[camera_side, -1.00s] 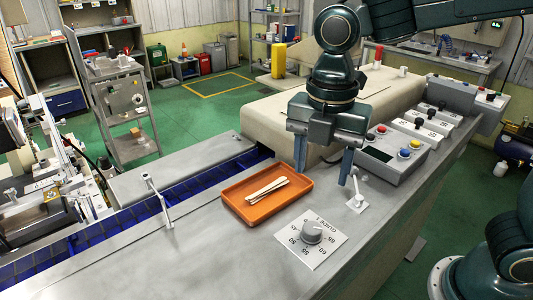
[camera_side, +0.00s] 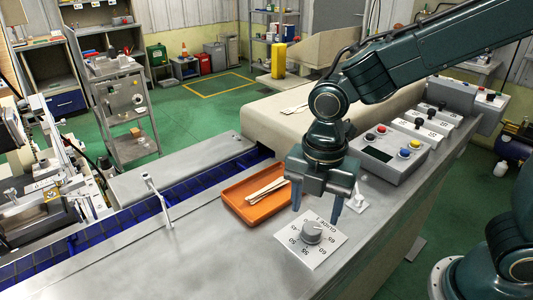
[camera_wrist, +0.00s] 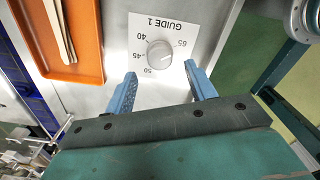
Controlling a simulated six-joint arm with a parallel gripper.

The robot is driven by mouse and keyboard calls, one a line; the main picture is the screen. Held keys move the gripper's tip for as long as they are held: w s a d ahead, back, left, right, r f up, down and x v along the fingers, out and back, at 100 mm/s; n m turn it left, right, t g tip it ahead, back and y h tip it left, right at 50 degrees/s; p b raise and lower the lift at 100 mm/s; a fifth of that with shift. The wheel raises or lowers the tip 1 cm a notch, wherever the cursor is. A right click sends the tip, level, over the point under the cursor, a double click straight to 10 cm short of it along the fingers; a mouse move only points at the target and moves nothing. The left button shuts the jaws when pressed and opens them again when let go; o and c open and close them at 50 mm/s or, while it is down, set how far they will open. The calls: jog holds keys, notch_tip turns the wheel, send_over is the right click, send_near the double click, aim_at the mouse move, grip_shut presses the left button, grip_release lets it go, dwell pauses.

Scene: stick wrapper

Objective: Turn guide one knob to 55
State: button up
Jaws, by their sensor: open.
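The guide one knob (camera_side: 312,232) is a round grey knob on a white dial plate (camera_side: 290,241) with numbers, on the grey bench top. In the wrist view the knob (camera_wrist: 160,54) lies just beyond and between my fingertips, and the plate (camera_wrist: 143,24) reads "GUIDE 1". Which number the knob points to is too small to tell. My gripper (camera_side: 316,207) is open and empty, with blue fingers pointing down above the far edge of the plate. In the wrist view its fingers (camera_wrist: 165,78) are spread wider than the knob, apart from it.
An orange tray (camera_side: 236,206) with pale sticks (camera_side: 267,190) lies left of the plate. A small white lever (camera_side: 358,200) stands right of my gripper. A grey control box (camera_side: 388,160) with buttons is behind it.

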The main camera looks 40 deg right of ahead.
aim_at(313, 227)
jog(key=shift+f, duration=2.35)
jog(key=c, duration=1)
